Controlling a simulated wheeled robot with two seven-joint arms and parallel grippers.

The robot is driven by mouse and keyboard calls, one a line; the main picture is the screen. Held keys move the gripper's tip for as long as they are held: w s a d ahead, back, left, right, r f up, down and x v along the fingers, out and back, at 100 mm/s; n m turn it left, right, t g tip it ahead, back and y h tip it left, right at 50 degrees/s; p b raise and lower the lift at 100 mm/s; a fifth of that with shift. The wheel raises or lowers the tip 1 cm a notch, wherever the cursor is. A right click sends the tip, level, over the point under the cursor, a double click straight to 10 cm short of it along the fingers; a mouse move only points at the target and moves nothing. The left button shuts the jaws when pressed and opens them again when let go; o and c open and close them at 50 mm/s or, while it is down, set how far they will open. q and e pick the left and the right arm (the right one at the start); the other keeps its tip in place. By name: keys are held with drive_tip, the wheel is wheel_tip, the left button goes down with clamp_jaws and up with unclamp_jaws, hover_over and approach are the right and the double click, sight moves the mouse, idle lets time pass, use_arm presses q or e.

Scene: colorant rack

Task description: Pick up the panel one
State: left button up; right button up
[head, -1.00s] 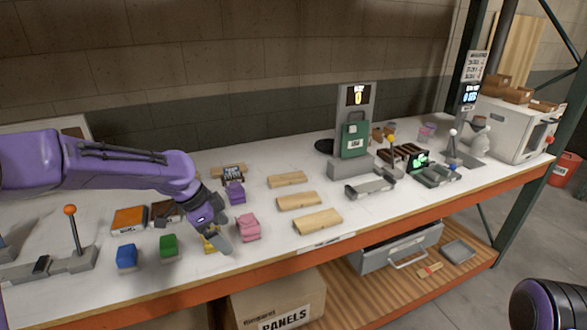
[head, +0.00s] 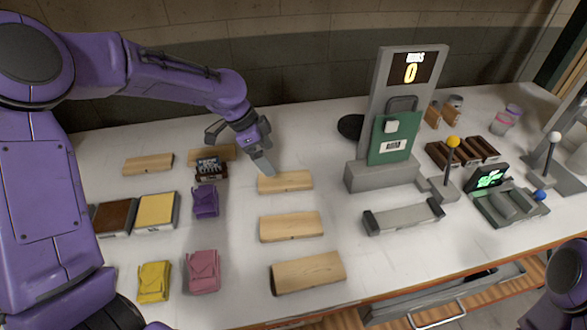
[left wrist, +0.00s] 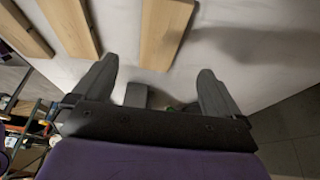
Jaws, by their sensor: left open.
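Several light wooden panels lie flat on the white table; no number is readable on them, so I cannot tell which is panel one. Three form a column in the middle: a far panel (head: 285,182), a middle panel (head: 291,226) and a near panel (head: 308,273). Two more lie further left, a left panel (head: 148,164) and one partly hidden (head: 222,153). My left gripper (head: 240,148) is open and empty, with one finger just behind the far panel. In the left wrist view the open left gripper (left wrist: 157,72) shows below a wooden panel (left wrist: 165,30), apart from it. My right gripper is out of view.
A grey stand with a display (head: 405,115) holds a green board to the right. Purple (head: 205,201), pink (head: 203,271) and yellow (head: 154,281) blocks lie left of the panels. A grey cradle (head: 403,216) and lever units stand at right. The table behind my gripper is clear.

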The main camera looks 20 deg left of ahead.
sight(283, 180)
use_arm(q)
drive_tip(key=f, duration=0.1)
drive_tip(key=d+f, duration=0.1)
drive_tip(key=f, duration=0.1)
drive_tip(key=shift+s+d+f+p, duration=0.15)
drive_tip(key=shift+d+f+p, duration=0.1)
drive_tip(key=shift+p, duration=0.05)
drive_tip(key=p+x, duration=0.1)
drive_tip(key=x, duration=0.2)
drive_tip(key=w+p+x, duration=0.1)
drive_tip(key=x, duration=0.1)
drive_tip(key=shift+w+f, duration=0.1)
drive_tip(key=shift+f, duration=0.2)
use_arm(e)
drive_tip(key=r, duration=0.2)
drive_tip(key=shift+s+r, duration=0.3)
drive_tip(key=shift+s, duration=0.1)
use_arm(q)
drive_tip(key=c, duration=1.2)
